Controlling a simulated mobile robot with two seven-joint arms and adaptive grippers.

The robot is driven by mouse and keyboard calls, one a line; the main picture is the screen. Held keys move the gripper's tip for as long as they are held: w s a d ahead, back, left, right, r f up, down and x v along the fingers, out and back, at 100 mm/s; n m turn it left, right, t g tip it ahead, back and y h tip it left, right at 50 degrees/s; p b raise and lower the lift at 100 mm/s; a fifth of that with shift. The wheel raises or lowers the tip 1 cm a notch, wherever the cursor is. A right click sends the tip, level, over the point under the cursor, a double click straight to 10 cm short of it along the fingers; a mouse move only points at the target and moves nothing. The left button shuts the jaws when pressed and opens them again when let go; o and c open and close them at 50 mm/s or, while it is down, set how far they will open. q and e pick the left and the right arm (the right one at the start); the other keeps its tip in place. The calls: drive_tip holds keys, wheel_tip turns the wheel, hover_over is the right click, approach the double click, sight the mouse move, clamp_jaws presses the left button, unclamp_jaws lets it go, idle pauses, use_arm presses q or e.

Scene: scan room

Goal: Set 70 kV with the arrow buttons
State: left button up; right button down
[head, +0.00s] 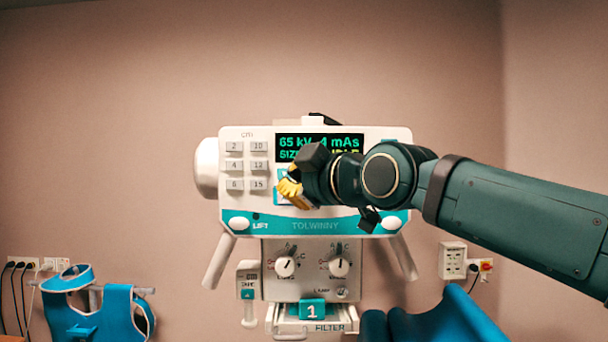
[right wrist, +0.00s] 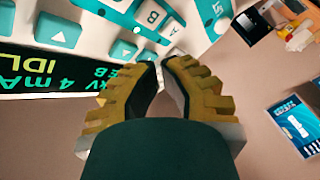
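The display (head: 290,142) on the X-ray unit's panel reads 65 kV and 4 mAs, with a second line partly hidden by my right arm. It shows upside down in the right wrist view (right wrist: 45,75). My right gripper (head: 287,190) is in front of the panel, just below the display, and covers most of the arrow buttons in the head view. In the right wrist view its fingertips nearly meet, with nothing between them. My left gripper is not in view.
Number keys (head: 247,165) are left of the display. Two knobs (head: 340,266) and a filter slot (head: 312,328) are below the panel. A blue apron (head: 95,312) hangs at lower left. A wall socket (head: 452,260) is at right.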

drive_tip(key=shift+w, duration=0.15)
drive_tip(key=shift+w, duration=0.3)
drive_tip(key=shift+w, duration=0.4)
idle(1.0)
drive_tip(key=shift+s, duration=0.1)
drive_tip(key=shift+s+b, duration=0.3)
drive_tip(key=shift+s, duration=0.45)
drive_tip(key=shift+s+b, duration=1.2)
drive_tip(key=shift+s, duration=1.3)
